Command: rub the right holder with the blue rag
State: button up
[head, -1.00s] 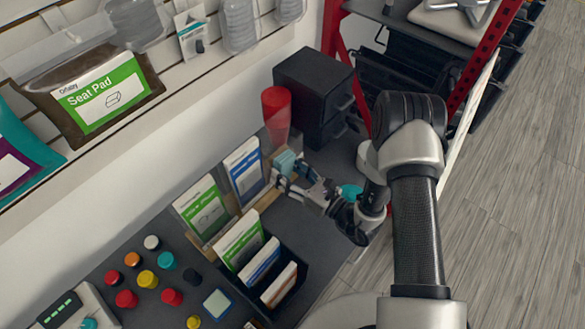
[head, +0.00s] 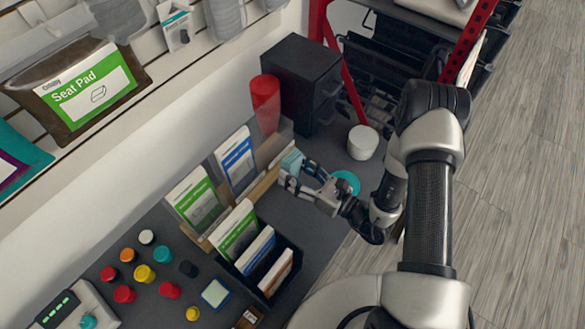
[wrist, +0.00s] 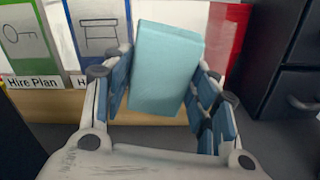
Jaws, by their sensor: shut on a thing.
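The blue rag (head: 292,161) is a folded light-blue block, also large in the wrist view (wrist: 165,68). My gripper (head: 290,174) is shut on it, one finger row on each side in the wrist view (wrist: 158,95). On a wooden base (head: 215,229) stand clear holders: one with a green card (head: 195,198), one with a blue card (head: 237,160). At the right end, a clear, empty-looking panel, the right holder (head: 281,135), stands before the red cylinder. The rag is in front of it and hides part of it in the wrist view. I cannot tell whether they touch.
A red cylinder (head: 265,100) and a black drawer box (head: 300,75) stand behind the right end. A white round tub (head: 362,143) and a teal disc (head: 346,181) are right of my gripper. A black rack of leaflets (head: 290,275) stands in front of the holders.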

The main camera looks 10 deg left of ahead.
jog(key=shift+v, duration=1.5)
